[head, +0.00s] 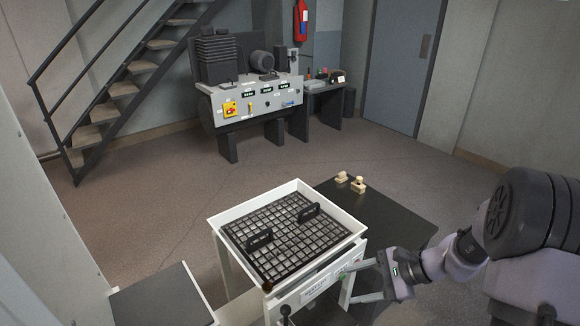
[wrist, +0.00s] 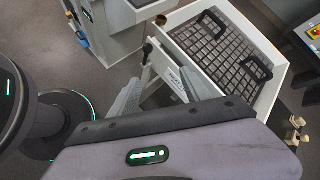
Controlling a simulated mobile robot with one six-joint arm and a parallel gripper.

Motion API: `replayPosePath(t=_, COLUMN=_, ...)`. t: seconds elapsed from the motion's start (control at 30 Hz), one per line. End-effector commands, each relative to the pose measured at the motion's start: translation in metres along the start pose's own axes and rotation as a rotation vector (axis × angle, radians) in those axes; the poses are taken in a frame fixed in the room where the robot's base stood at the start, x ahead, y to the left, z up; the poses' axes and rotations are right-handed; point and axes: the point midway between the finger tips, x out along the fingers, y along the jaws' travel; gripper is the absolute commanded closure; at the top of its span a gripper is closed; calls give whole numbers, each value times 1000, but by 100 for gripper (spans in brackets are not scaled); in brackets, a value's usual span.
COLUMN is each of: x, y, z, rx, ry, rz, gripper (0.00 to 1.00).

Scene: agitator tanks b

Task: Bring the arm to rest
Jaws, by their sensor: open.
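My arm reaches in from the right in the head view. My gripper (head: 358,283) is open and empty, its two fingers pointing left beside the front right corner of a white tray stand (head: 335,268). In the wrist view my gripper (wrist: 163,92) shows its two grey fingers spread apart, with the stand's leg and front edge beyond them. I cannot tell whether a finger touches the stand. A dark grid with two black handles (head: 285,238) lies inside the white tray.
A dark table or mat (head: 405,222) right of the tray carries two small beige pieces (head: 350,182). A grey control panel machine (head: 255,100) stands at the back, stairs (head: 130,85) at the left. Open floor (head: 160,200) lies between. A dark-topped surface (head: 160,300) is front left.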

Motion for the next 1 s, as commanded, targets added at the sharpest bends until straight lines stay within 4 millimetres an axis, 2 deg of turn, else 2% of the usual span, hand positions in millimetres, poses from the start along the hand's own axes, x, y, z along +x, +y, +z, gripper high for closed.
replayPosePath(t=0.03, x=-18, y=-4, z=46, rx=-130, ry=49, rz=54, gripper=44)
replayPosePath(t=0.1, x=-41, y=5, z=102, rx=-307, ry=131, rz=132, gripper=44)
replayPosePath(t=0.2, x=-72, y=32, z=167, rx=-558, ry=263, rz=215, gripper=44)
replayPosePath(t=0.3, x=-99, y=66, z=209, rx=-786, ry=402, rz=256, gripper=44)
replayPosePath(t=0.33, x=-106, y=75, z=218, rx=-846, ry=441, rz=261, gripper=44)
replayPosePath(t=0.4, x=-118, y=93, z=230, rx=-960, ry=520, rz=264, gripper=44)
replayPosePath(t=0.53, x=-132, y=112, z=239, rx=-1081, ry=611, rz=256, gripper=44)
replayPosePath(t=1.0, x=-135, y=115, z=240, rx=-1106, ry=635, rz=251, gripper=44)
